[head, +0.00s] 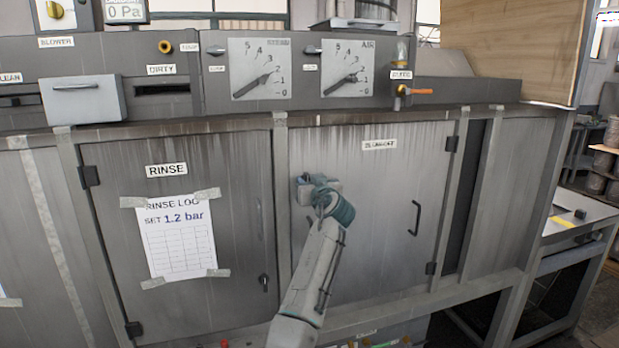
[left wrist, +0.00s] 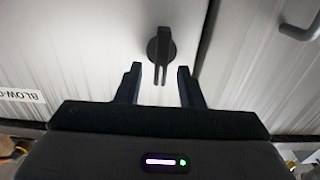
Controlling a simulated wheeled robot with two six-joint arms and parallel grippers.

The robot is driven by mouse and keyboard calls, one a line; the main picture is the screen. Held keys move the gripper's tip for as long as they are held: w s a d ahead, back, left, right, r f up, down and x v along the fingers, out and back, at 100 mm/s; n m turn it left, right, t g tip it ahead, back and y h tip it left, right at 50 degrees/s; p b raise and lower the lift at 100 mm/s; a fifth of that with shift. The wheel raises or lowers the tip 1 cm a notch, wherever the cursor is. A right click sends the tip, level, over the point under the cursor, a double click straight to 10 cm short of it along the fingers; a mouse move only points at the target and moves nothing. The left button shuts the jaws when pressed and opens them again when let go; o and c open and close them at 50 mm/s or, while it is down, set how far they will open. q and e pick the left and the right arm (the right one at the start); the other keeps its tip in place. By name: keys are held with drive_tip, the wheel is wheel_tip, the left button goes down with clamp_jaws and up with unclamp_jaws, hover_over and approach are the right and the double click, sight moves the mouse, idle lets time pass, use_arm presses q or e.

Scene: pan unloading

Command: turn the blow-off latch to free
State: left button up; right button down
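The blow-off latch (left wrist: 160,48) shows in the left wrist view as a dark round base with a narrow dark lever, on the pale door near its edge. The lever lies about upright in that picture, its lower end between the fingertips as seen there. My left gripper (left wrist: 159,70) is open, one finger on each side of the lever, with gaps on both sides; I cannot tell the depth between them. In the head view my left gripper (head: 304,186) is at the left edge of the blow-off door (head: 375,235) and hides the latch. My right gripper is not in view.
The rinse door (head: 220,170), with a taped paper log (head: 178,240) and its own latch (head: 264,282), stands left of the blow-off door. A bar handle (head: 415,218) sits on the blow-off door's right. Gauges (head: 260,68) and an orange-handled valve (head: 418,91) are above.

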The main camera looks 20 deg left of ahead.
use_arm(q)
drive_tip(key=shift+w+a, duration=0.1)
clamp_jaws()
idle(0.3)
drive_tip(key=m, duration=0.6)
drive_tip(key=d+f+m, duration=0.1)
drive_tip(key=m, duration=0.5)
drive_tip(key=m+b, duration=0.1)
drive_tip(key=m, duration=0.4)
drive_tip(key=shift+w+d+f+m, duration=0.15)
drive_tip(key=shift+w+f+m, duration=0.1)
drive_tip(key=shift+w+m, duration=0.15)
